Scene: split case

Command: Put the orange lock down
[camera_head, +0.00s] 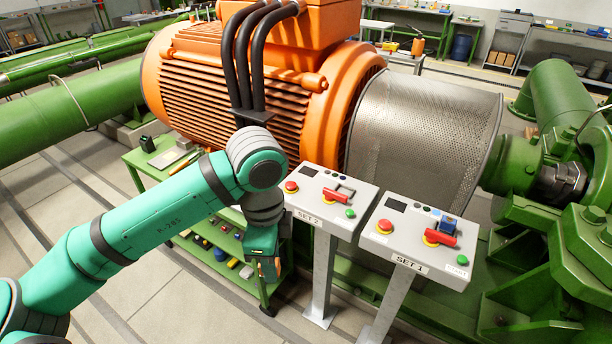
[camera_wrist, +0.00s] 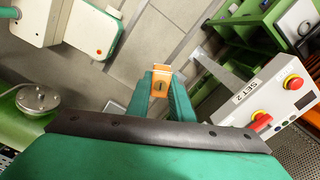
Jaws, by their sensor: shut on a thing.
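My gripper (camera_wrist: 161,92) is shut on the orange lock (camera_wrist: 160,83), which sits between the two green fingertips in the wrist view. In the head view my gripper (camera_head: 266,262) hangs in front of the green cart, left of the SET 2 panel's post, and only a sliver of the orange lock (camera_head: 278,266) shows. The lock is held in the air, apart from the panels. What lies directly beneath it is hard to tell.
The SET 2 panel (camera_head: 318,219) has a red handle and buttons. The SET 1 panel (camera_head: 383,257) carries a blue item (camera_head: 448,223) by its red handle. The green cart (camera_head: 135,160) holds small items on its shelves. Open floor (camera_head: 150,308) lies in front.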

